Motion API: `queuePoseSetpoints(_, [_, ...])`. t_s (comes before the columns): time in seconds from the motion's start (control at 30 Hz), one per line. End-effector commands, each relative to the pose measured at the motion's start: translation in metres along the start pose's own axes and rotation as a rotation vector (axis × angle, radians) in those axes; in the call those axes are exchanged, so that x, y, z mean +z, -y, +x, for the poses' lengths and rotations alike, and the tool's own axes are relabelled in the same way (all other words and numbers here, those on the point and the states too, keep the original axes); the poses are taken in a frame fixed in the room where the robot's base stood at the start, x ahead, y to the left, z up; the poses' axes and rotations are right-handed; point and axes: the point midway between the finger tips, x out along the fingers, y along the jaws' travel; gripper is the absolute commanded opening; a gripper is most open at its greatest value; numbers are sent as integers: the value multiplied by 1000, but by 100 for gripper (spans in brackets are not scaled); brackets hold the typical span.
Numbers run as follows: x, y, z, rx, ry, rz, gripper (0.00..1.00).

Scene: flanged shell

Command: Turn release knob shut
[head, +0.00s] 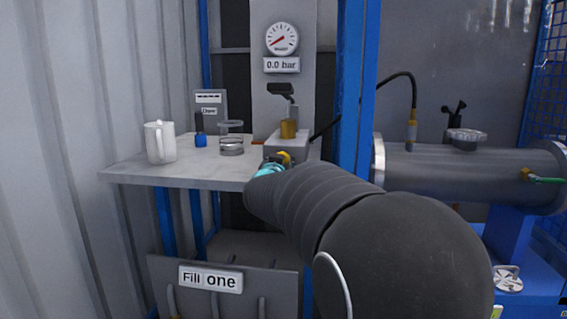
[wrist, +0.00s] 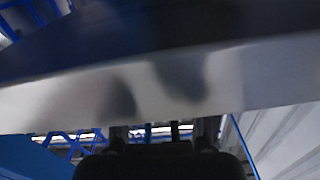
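A small grey hand-pump block (head: 286,148) with a brass cylinder (head: 288,128) and a black lever (head: 281,90) sits at the right end of the shelf. A small yellow fitting (head: 284,157) shows low on the block's front; I cannot tell if it is the release knob. In the head view my dark arm covers the gripper and the space by the block's lower front. In the wrist view my gripper (wrist: 163,131) shows as two dark fingers held apart, below a pale, shiny surface (wrist: 60,103). I see nothing held between them; contact is unclear.
The grey shelf (head: 200,177) carries a white mug (head: 160,142), a blue-and-black bottle (head: 200,132) and a clear beaker (head: 231,139). A gauge (head: 282,39) reads near zero above a "0.0 bar" display (head: 282,65). A blue post (head: 354,90) and flanged shell (head: 465,172) stand right.

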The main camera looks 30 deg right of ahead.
Motion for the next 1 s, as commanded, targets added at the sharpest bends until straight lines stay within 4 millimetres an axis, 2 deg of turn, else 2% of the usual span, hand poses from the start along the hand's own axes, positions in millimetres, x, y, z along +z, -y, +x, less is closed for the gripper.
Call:
queuePoseSetpoints(0.07, [0, -1, 0, 2, 0, 0, 9])
queuePoseSetpoints(0.1, [-1, -13, 7, 8, -1, -1, 9])
queuePoseSetpoints(0.2, [-1, -5, 2, 5, -2, 4, 9])
queuePoseSetpoints(0.47, [1, -4, 0, 7, -1, 78, 9])
queuePoseSetpoints(1.0, [3, -1, 0, 4, 1, 472, 9])
